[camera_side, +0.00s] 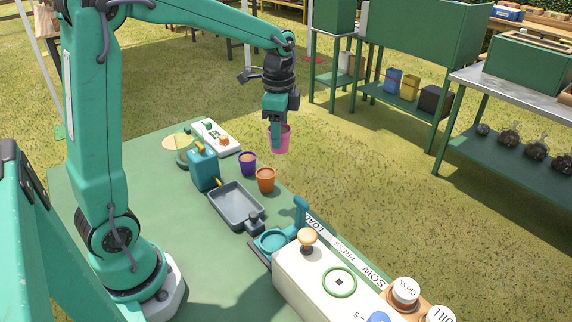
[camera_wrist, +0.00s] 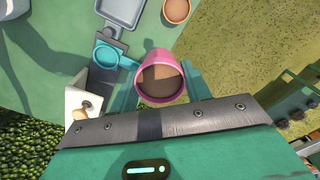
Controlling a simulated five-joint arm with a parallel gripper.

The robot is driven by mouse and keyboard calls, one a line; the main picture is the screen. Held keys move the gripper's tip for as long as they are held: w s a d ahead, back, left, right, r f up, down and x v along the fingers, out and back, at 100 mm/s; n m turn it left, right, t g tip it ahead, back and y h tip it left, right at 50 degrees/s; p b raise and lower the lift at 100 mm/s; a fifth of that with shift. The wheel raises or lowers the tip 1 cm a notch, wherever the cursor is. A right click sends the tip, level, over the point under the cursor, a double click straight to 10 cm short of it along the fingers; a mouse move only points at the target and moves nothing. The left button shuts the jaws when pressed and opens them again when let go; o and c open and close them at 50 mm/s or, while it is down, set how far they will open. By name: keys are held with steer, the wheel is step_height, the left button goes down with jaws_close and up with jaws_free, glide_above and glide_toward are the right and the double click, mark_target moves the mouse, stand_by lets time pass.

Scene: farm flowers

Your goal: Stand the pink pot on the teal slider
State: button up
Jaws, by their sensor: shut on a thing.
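The pink pot (camera_side: 285,140) is held upright in the air by my gripper (camera_side: 278,134), beyond the table's far right edge in the side view. In the wrist view the pink pot (camera_wrist: 161,57) sits between the two teal fingers of my gripper (camera_wrist: 161,88), with brown soil visible inside. The teal slider (camera_side: 272,241) is a round, shallow cup at the end of the white station, well below and apart from the pot. It also shows in the wrist view (camera_wrist: 107,56), left of the pot.
A purple pot (camera_side: 247,163) and an orange pot (camera_side: 265,180) stand on the green table by a grey tray (camera_side: 236,206). A teal watering can (camera_side: 204,169) stands behind the tray. The white station (camera_side: 318,275) carries a wooden knob (camera_side: 308,239) and a green ring (camera_side: 340,282).

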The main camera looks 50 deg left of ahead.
steer(key=s+d+m, duration=0.4)
steer(key=s+d, duration=0.6)
steer(key=d, duration=0.2)
glide_above(274, 243)
step_height(274, 243, down, 4)
steer(key=shift+f, duration=3.75)
steer(key=shift+f, duration=1.85)
steer(key=shift+f, duration=0.15)
steer(key=o, duration=1)
